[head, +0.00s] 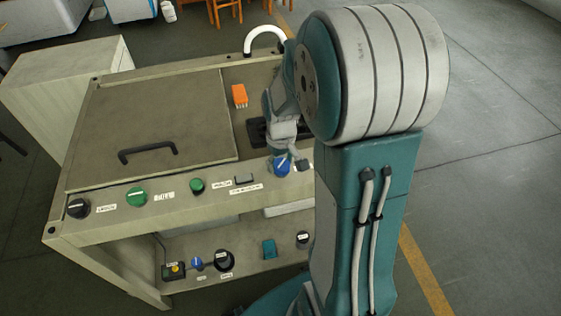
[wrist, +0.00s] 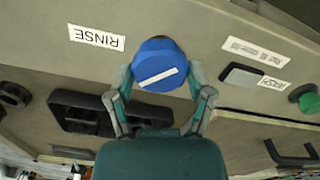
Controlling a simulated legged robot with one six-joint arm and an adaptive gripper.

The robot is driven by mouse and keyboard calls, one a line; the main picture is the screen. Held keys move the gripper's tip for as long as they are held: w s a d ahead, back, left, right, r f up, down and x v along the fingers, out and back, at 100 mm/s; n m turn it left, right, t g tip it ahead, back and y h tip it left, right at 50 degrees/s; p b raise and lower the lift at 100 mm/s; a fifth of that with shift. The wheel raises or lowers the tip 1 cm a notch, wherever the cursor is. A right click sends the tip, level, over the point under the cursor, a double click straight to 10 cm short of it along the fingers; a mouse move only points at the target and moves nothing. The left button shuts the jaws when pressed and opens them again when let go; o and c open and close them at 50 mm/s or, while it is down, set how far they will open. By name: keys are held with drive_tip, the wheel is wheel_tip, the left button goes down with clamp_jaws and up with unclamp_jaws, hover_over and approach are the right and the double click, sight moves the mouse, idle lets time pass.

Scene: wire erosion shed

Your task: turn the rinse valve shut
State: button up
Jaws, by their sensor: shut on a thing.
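The rinse valve is a blue round knob (head: 282,167) on the front strip of the bench top. In the wrist view the knob (wrist: 160,66) carries a white line, tilted slightly up to the right, beside a RINSE label (wrist: 97,38). My gripper (wrist: 160,74) is shut on the knob, with one finger on each side of it. In the head view my gripper (head: 281,152) comes down on the knob from behind, and my arm hides part of the bench to the right.
A lid with a black handle (head: 148,151) covers the bench's left. An orange block (head: 239,95) and a white curved pipe (head: 265,36) stand behind. More controls sit below.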

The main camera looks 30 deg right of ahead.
sight(281, 163)
drive_tip(key=m, duration=0.4)
drive_tip(key=shift+f+m, duration=0.1)
drive_tip(key=shift+m, duration=0.2)
drive_tip(key=shift+s+m, duration=0.1)
drive_tip(key=shift+m, duration=2.2)
drive_tip(key=o, duration=1.1)
wheel_tip(281, 163, up, 12)
